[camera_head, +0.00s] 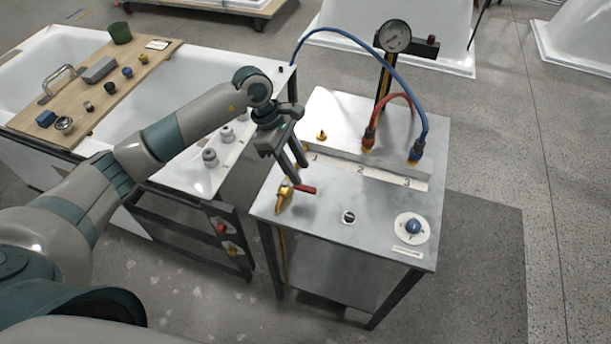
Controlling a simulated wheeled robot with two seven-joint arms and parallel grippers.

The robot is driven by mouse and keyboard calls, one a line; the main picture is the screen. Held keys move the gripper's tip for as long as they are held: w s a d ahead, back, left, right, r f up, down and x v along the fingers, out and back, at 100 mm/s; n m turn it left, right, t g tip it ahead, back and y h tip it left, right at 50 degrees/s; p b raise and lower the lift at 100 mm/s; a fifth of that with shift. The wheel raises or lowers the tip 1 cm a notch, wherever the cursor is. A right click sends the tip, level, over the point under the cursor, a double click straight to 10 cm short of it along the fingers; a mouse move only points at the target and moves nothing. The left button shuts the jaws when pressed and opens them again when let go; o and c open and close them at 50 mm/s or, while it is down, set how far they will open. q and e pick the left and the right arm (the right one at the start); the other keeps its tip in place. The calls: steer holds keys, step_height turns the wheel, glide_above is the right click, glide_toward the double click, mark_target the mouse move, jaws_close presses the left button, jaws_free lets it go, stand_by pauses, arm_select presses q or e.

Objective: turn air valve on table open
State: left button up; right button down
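The air valve (282,200) is a brass fitting with a red lever handle (305,189), at the left front edge of the metal table (345,215). The lever points right, across the tabletop. My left gripper (299,173) points down just above the valve and lever. Its two fingers are apart, with a gap between them and nothing seen held. The fingertips are very close to the lever; I cannot tell whether they touch it. My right gripper is not in view.
On the table, a red hose (399,97) and a blue hose (426,110) rise near a pressure gauge (394,36). A blue knob (413,226) sits front right. A white bathtub (125,115) with a wooden board (97,88) stands left. The table's front middle is mostly clear.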

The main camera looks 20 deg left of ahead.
mark_target(309, 188)
arm_select(q)
steer(key=p+x, duration=0.1)
steer(key=x, duration=0.3)
steer(key=shift+p+x, duration=0.45)
steer(key=shift+x, duration=0.5)
steer(key=shift+c, duration=0.6)
jaws_close()
